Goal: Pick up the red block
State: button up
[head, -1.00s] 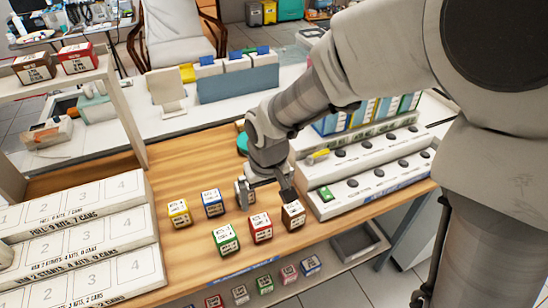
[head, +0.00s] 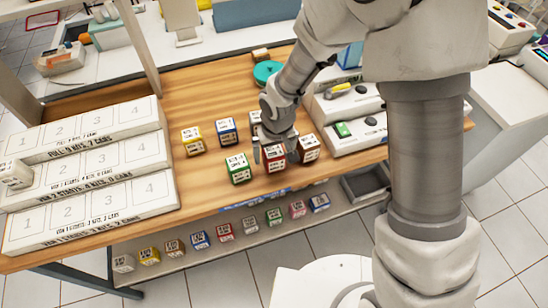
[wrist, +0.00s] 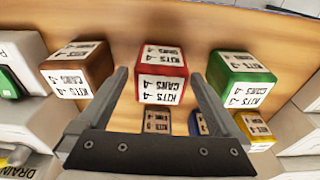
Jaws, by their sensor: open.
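The red block (head: 273,158) stands on the wooden table (head: 228,193) between the green block (head: 239,168) and the brown block (head: 308,148). My gripper (head: 273,145) is open and hangs above and just behind the red block, partly hiding it in the head view. In the wrist view, the red block (wrist: 162,74) lies ahead, centred between my two open fingers (wrist: 162,80). The green block (wrist: 240,78) is to the right of the fingers and the brown block (wrist: 78,68) to the left. No contact with the red block can be made out.
A yellow block (head: 193,141) and a blue block (head: 227,131) stand behind and left. White numbered steps (head: 85,165) fill the left side. A white rack (head: 350,140) stands right of the brown block. A lower shelf (head: 210,257) holds several more blocks.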

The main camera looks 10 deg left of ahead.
jog(key=shift+w+a+f, duration=0.15)
jog(key=shift+f, duration=1)
jog(key=c, duration=1.4)
jog(key=shift+c, duration=0.2)
jog(key=shift+r, duration=0.1)
jog(key=shift+r, duration=0.6)
notch_tip(320, 180, up, 3)
jog(key=shift+w+r, duration=0.1)
jog(key=s+d+r+p, duration=0.1)
jog(key=s+d+r, duration=0.5)
jog(key=s, duration=0.4)
jog(key=shift+r, duration=0.25)
